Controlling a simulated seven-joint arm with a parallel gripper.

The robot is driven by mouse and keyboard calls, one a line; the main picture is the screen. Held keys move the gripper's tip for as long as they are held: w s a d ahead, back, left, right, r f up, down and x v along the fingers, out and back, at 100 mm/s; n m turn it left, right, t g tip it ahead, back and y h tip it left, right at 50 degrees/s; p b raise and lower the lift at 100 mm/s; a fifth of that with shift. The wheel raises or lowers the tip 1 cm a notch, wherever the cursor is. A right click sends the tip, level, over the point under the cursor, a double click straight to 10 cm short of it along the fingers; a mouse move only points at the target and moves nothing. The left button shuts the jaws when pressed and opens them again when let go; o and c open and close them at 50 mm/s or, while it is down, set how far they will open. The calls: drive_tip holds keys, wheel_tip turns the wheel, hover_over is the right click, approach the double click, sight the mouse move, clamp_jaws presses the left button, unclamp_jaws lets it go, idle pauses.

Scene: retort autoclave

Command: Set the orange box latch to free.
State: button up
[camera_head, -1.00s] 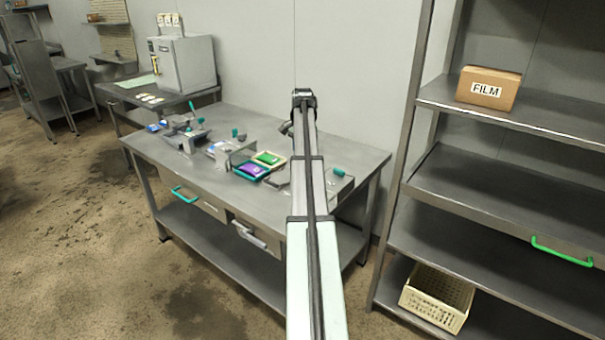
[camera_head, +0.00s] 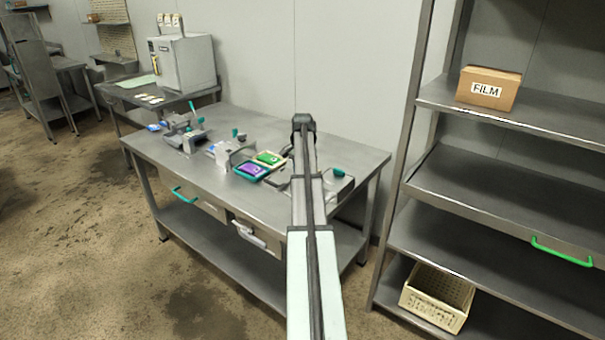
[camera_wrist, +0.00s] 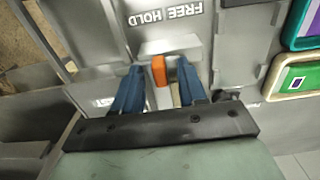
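The orange latch (camera_wrist: 159,70) is a small upright tab at the middle of the wrist view, in front of a pale block (camera_wrist: 170,45). A grey plate behind it carries an inverted label (camera_wrist: 166,13) with the words FREE and HOLD. My gripper (camera_wrist: 159,72) has its two blue fingers apart, one on each side of the latch. Gaps show between the tab and both fingers, so it looks open and not gripping. In the head view my own arm hides the gripper and the latch.
A teal-knobbed fixture (camera_head: 338,172) stands to the right. A shelf rack (camera_head: 490,190) with a FILM box (camera_head: 488,88) is farther right.

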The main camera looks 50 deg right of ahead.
clamp_jaws()
idle(0.4)
drive_tip(key=shift+w, duration=2)
unclamp_jaws()
wheel_tip(320, 180, up, 14)
